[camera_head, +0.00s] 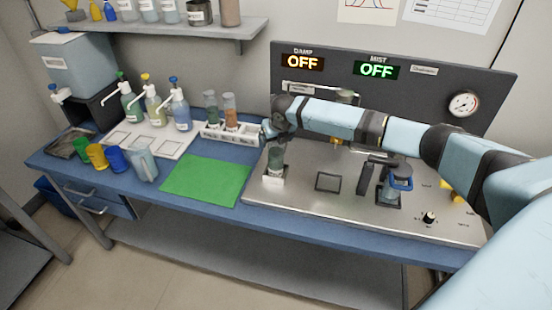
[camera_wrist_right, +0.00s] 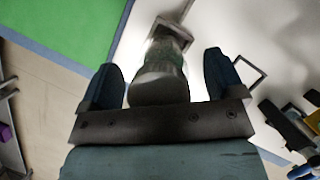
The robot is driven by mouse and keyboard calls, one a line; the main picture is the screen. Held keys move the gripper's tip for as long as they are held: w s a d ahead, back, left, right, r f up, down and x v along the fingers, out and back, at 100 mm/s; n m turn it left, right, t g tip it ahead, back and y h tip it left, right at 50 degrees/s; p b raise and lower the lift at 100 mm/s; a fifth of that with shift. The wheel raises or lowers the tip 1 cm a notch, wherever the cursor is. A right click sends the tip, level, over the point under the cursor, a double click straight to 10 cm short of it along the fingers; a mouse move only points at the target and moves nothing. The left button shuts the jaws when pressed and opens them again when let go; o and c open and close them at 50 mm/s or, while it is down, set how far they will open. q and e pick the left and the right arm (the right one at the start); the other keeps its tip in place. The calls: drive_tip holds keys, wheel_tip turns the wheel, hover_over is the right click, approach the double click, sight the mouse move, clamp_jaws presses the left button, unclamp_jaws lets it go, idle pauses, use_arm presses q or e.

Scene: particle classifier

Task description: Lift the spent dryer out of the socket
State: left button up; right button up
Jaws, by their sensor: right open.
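A clear cylinder with grey-green filling, which I take to be the dryer (camera_head: 276,160), stands upright in a pale socket (camera_head: 273,180) at the left end of the metal panel. My right gripper (camera_head: 270,131) is just above it, pointing down. In the right wrist view the dryer (camera_wrist_right: 160,82) shows between the two open fingers (camera_wrist_right: 164,80), with a visible gap on each side. Its lower end sits at the light square socket (camera_wrist_right: 174,30). My left gripper is not in view.
A white rack (camera_head: 225,135) behind holds two more cylinders, one grey-green (camera_head: 211,106), one orange-brown (camera_head: 230,111). A green mat (camera_head: 206,181) lies left of the panel, clear. A blue-capped jar (camera_head: 398,183) stands right on the panel. Displays read OFF.

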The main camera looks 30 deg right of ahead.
drive_tip(key=c, duration=1.5)
drive_tip(key=shift+r, duration=0.15)
